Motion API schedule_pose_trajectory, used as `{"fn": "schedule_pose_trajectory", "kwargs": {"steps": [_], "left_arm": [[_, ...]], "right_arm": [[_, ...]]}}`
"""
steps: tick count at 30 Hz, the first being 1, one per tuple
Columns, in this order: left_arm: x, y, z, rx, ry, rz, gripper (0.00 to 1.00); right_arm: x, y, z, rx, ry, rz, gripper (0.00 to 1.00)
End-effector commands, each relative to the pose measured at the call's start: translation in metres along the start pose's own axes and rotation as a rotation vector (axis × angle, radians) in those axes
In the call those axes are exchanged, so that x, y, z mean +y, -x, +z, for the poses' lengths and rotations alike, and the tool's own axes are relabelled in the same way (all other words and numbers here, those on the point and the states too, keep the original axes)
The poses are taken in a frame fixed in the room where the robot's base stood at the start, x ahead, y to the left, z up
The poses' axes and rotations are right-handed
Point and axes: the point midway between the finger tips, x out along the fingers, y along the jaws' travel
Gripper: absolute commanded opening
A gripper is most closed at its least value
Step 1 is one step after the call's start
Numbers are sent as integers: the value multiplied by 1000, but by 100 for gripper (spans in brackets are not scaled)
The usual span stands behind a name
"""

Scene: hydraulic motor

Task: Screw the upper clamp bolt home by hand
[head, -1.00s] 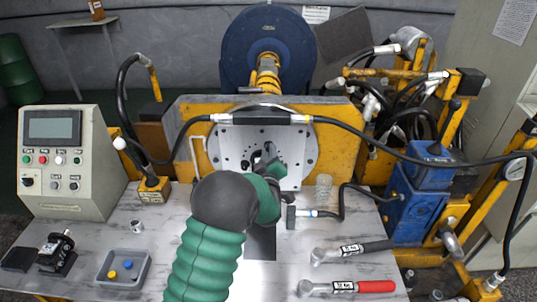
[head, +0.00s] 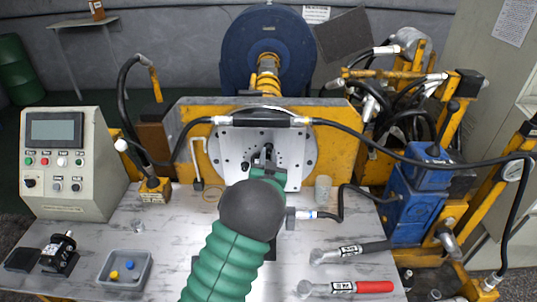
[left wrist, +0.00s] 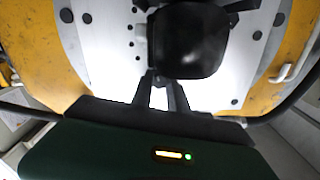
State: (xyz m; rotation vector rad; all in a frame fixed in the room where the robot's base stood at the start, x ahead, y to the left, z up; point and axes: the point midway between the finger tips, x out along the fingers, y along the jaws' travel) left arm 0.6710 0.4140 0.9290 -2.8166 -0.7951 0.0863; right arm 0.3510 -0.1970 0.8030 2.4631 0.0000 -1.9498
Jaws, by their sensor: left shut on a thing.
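The black motor body (left wrist: 188,40) fills the top middle of the left wrist view, in front of the pale round-holed mounting plate (left wrist: 98,40). In the head view the plate (head: 233,150) stands upright in the yellow frame, and my arm covers part of it. My left gripper (head: 263,152) reaches up to the plate's middle. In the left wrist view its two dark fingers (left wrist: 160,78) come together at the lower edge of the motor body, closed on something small. This is probably the upper clamp bolt, but the fingers and motor hide it. My right gripper is out of view.
A black hose (head: 345,128) arches across the plate's top. A grey tray (head: 147,268) with blue and yellow pieces lies at left. Two torque wrenches (head: 345,288) lie at right, near a clear cup (head: 323,188). A control box (head: 65,165) stands at left.

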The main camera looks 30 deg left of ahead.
Motion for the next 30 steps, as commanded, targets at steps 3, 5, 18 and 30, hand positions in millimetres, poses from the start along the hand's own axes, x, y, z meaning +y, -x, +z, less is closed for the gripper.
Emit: {"fn": "schedule_pose_trajectory", "kwargs": {"steps": [3, 5, 18, 30], "left_arm": [[4, 2, 6, -16, -95, 9, 0], [3, 2, 6, -16, -138, 9, 0], [2, 2, 6, -14, -317, 9, 0], [2, 2, 6, -14, -332, 8, 0]], "right_arm": [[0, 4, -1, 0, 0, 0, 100], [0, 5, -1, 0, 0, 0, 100], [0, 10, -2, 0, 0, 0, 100], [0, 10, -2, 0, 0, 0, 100]]}}
